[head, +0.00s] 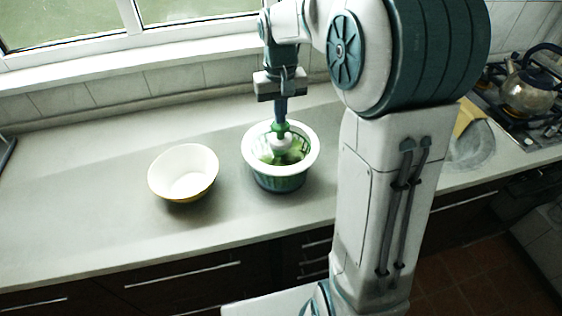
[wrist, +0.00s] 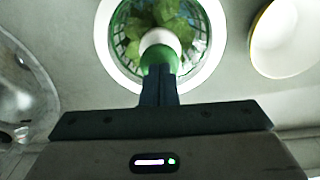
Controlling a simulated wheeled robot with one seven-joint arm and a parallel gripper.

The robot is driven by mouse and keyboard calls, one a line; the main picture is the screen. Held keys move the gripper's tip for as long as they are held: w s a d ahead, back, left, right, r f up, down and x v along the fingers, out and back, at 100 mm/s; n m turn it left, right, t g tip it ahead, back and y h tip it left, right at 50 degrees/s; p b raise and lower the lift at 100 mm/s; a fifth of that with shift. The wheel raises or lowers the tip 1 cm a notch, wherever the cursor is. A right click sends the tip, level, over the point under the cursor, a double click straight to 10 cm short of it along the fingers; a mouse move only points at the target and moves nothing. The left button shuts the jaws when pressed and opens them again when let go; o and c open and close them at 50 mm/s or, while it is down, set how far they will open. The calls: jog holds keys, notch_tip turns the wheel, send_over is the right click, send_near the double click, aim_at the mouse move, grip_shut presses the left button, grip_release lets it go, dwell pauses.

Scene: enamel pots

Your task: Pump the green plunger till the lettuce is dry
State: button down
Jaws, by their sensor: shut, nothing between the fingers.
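The salad spinner, a green basket bowl with a wide white rim (head: 252,160), stands on the counter and holds green lettuce (head: 294,155). The lettuce also shows in the wrist view (wrist: 185,22). The green plunger (head: 277,130) stands upright at the bowl's middle, on a white hub (wrist: 160,38). My gripper (head: 281,118) points down directly over the plunger, its fingers shut with nothing between them. In the wrist view the fingertips (wrist: 158,72) overlap the green plunger top, at or just above it. I cannot tell whether they touch. The fingers hide part of the plunger.
An empty white bowl with a yellow outside (head: 183,172) stands left of the spinner, a clear gap between them. The window wall is behind. The left counter is free.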

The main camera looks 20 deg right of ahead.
notch_tip(320, 180, up, 7)
jog(key=p, duration=0.5)
jog(key=shift+p, duration=0.3)
jog(key=shift+s, duration=0.1)
jog(key=s+t, duration=0.3)
jog(key=s, duration=1.8)
jog(key=shift+r+t, duration=0.15)
jog(key=shift+t, duration=0.25)
jog(key=shift+d, duration=0.1)
dwell(4.2)
